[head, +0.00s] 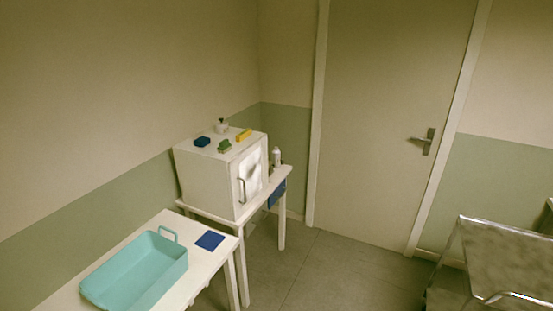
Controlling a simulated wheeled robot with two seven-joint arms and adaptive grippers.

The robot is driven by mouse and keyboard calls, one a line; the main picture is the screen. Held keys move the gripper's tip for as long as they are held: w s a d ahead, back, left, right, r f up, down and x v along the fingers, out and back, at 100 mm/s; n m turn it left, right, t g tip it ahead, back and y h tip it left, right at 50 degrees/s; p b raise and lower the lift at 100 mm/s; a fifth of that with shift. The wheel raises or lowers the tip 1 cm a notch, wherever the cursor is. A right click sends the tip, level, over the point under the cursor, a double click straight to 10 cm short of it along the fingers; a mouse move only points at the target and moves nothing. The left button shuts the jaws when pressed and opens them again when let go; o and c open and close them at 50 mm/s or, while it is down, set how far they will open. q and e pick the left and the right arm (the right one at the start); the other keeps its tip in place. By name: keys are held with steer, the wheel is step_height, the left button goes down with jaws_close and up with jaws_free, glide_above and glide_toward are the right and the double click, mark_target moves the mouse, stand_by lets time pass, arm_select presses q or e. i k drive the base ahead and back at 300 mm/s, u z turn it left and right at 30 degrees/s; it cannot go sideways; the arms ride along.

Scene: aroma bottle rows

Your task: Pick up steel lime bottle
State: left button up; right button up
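Neither of my grippers shows in the head view. A small pale grey bottle (277,157) stands upright on the white table beside the right side of a white cabinet. It is too small for me to tell whether it is the steel lime bottle. A small dark item beside it is partly hidden by the cabinet. No other bottles can be made out.
The white cabinet (205,187) bears blue, green and yellow items. A teal tray (172,264) and a blue square (210,240) lie on the nearer white table (225,255). A metal table (505,250) stands at the right. The grey floor between is clear before a closed door (385,120).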

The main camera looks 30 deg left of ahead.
mark_target(275, 153)
steer(key=u, duration=0.1)
steer(key=i, duration=3.8)
steer(key=u, duration=1.75)
steer(key=k, duration=0.65)
steer(key=u, duration=0.05)
